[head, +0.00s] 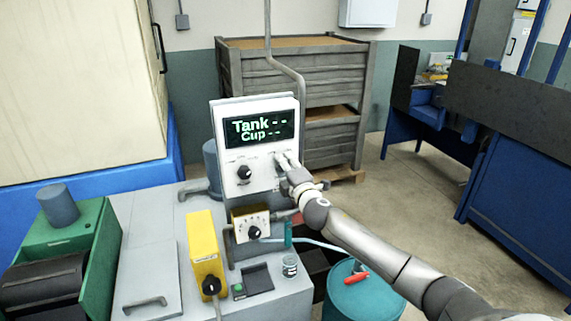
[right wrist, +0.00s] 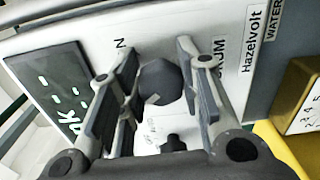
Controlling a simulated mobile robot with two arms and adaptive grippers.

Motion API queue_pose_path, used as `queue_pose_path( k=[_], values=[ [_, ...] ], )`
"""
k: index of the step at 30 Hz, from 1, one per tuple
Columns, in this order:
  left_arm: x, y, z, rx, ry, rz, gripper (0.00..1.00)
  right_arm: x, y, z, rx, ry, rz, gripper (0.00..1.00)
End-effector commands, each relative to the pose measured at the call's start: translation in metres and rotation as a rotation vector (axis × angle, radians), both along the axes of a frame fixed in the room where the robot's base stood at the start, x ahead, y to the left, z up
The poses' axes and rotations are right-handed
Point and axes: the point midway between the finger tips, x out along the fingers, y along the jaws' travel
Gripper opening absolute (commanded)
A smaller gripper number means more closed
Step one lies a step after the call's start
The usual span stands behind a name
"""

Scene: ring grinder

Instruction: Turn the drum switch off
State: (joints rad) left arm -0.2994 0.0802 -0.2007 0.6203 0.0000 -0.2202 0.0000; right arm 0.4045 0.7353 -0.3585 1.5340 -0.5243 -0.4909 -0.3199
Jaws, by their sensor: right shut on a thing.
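The white control panel (head: 262,188) has a dark display reading "Tank --" and "Cup --". My right gripper (head: 285,163) reaches the right side of the panel and covers the switch there in the head view. In the right wrist view, the dark drum switch knob (right wrist: 158,82) sits between my two right fingers, beside a partly hidden label ending in "RUM". The right gripper is shut on this knob. The knob's exact setting is hard to read. A second black knob (head: 244,173) is on the panel's left. My left gripper is not in view.
A small dial box (head: 251,226) and a yellow box (head: 205,252) with a black knob stand below the panel. A small jar (head: 290,266) is on the grey machine top. A teal barrel (head: 350,299) stands under my right arm. Wooden crates (head: 325,60) are behind.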

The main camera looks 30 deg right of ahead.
Motion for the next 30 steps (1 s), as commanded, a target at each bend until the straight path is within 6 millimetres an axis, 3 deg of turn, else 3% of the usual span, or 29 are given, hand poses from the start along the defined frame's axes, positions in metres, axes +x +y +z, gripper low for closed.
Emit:
queue_pose_path(
  k=[10,26,27,30],
  values=[
    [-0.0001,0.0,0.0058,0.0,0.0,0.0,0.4,-0.0001,0.0008,-0.0009,-0.124,0.033,0.002,0.09],
    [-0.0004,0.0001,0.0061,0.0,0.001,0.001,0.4,-0.0002,0.0009,-0.0016,-0.142,0.037,0.002,0.09],
    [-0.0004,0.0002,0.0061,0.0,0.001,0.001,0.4,-0.0002,0.0009,-0.0016,-0.142,0.037,0.002,0.38],
    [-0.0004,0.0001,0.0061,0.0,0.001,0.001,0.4,-0.0001,0.0008,-0.0014,-0.141,0.037,0.001,0.5]
  ],
)
